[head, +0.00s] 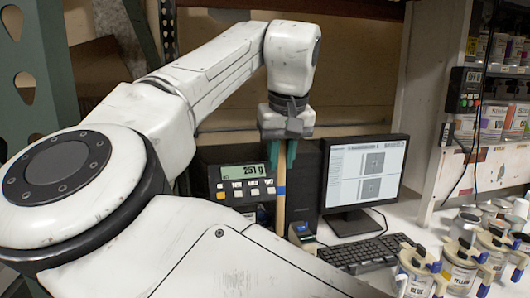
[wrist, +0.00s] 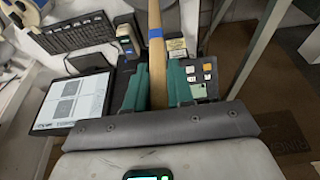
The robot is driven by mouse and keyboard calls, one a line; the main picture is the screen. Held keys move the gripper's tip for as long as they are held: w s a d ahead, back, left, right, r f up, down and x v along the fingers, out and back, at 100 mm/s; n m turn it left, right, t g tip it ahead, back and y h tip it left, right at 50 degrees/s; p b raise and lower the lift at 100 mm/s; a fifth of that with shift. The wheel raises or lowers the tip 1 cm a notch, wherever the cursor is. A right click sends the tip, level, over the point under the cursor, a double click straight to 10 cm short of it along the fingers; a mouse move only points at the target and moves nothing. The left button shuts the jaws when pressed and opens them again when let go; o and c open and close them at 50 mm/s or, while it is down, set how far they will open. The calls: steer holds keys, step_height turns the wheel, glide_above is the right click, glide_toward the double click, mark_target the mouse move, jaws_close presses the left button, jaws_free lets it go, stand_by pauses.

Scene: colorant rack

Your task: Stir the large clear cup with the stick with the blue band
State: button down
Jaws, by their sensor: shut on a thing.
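The wooden stick with the blue band (head: 281,212) hangs upright from my gripper (head: 283,158) in the head view, its blue band below the green fingers. My gripper is shut on the stick's upper part. In the wrist view, the stick (wrist: 156,42) runs away from between the green fingers of my gripper (wrist: 153,85). The stick's lower end is hidden behind my arm in the head view. I cannot make out the large clear cup in either view, so whether the stick is inside it cannot be told.
A scale display (head: 240,184) stands left of the stick. A monitor (head: 365,175), a keyboard (head: 370,251) and a small handheld device (head: 301,234) are to its right. Several labelled cans (head: 459,270) crowd the right front, beside a white shelf unit (head: 435,110).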

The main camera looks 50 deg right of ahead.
steer(key=b, duration=0.5)
glide_above(280, 224)
steer(key=shift+s+a+x, duration=0.1)
steer(key=shift+s+x, duration=0.05)
steer(key=shift+x, duration=1.2)
steer(key=shift+s+a+x, duration=0.1)
steer(key=shift+s+x, duration=0.05)
steer(key=shift+x, duration=1.15)
steer(key=shift+f+b, duration=2.55)
steer(key=shift+f, duration=3.9)
